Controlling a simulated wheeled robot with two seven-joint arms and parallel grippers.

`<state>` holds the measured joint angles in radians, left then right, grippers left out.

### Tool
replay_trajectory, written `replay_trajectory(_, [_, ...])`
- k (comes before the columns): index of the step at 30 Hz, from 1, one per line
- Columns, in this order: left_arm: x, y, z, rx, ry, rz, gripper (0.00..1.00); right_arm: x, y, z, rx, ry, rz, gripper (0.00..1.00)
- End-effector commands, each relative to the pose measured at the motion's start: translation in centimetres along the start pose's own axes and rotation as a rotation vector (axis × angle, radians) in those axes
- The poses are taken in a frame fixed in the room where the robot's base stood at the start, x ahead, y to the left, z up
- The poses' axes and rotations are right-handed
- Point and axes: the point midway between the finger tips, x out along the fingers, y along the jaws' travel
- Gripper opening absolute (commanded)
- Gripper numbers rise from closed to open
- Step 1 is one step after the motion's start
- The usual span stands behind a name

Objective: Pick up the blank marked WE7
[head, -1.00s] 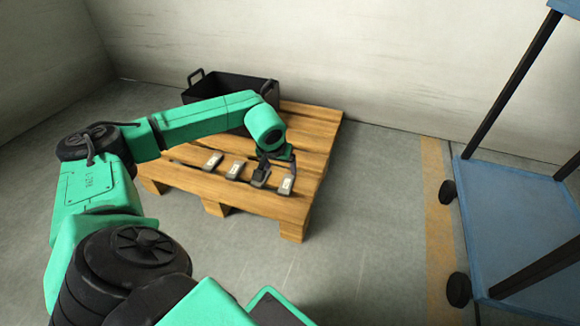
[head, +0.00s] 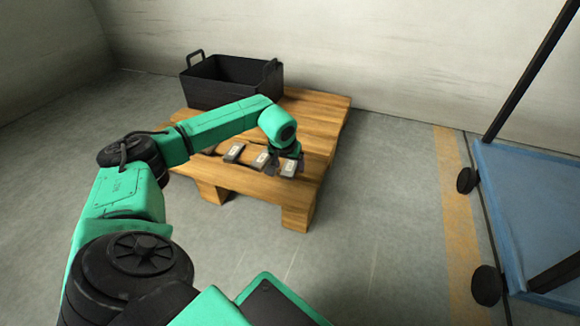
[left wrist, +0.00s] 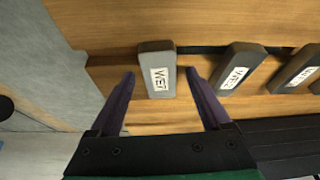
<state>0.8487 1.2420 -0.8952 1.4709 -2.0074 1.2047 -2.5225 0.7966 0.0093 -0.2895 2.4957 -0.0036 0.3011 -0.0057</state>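The grey blank marked WE7 (left wrist: 156,82) lies flat on the wooden pallet, its white label readable in the left wrist view. In the head view it is the rightmost blank (head: 289,169) of a row near the pallet's front edge. My left gripper (left wrist: 160,76) is open, with its two dark fingers on either side of this blank, gaps showing on both sides. In the head view the left gripper (head: 290,160) is right over that blank and partly covers it. My right gripper is not in view.
Similar labelled blanks lie beside it, the nearest (left wrist: 236,70) close by one finger. A black handled bin (head: 232,82) stands at the back of the pallet (head: 315,120). A blue-decked cart (head: 530,210) stands at right. The floor between is clear.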

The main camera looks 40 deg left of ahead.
Motion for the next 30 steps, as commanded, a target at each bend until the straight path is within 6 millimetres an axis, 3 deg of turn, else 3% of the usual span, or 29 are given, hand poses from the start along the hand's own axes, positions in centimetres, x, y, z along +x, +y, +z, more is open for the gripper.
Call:
replay_trajectory(1, [0.0,0.0,0.0,0.000,0.000,0.000,0.58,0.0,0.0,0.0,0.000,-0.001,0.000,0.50])
replay_trajectory(3, [0.0,0.0,0.0,0.000,0.000,0.000,0.31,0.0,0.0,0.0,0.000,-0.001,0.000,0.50])
replay_trajectory(6, [0.0,0.0,0.0,0.000,0.000,0.000,0.00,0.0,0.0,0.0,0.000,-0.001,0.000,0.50])
replay_trajectory(20, [-1.1,0.0,-0.5,-0.002,0.003,0.002,0.00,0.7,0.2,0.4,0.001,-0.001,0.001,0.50])
replay_trajectory(26, [-5.2,0.0,-2.2,-0.003,0.005,0.002,0.00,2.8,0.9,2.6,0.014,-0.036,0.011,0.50])
replay_trajectory(30, [-10.2,0.0,-4.3,-0.003,0.005,0.003,0.00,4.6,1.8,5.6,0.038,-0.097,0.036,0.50])
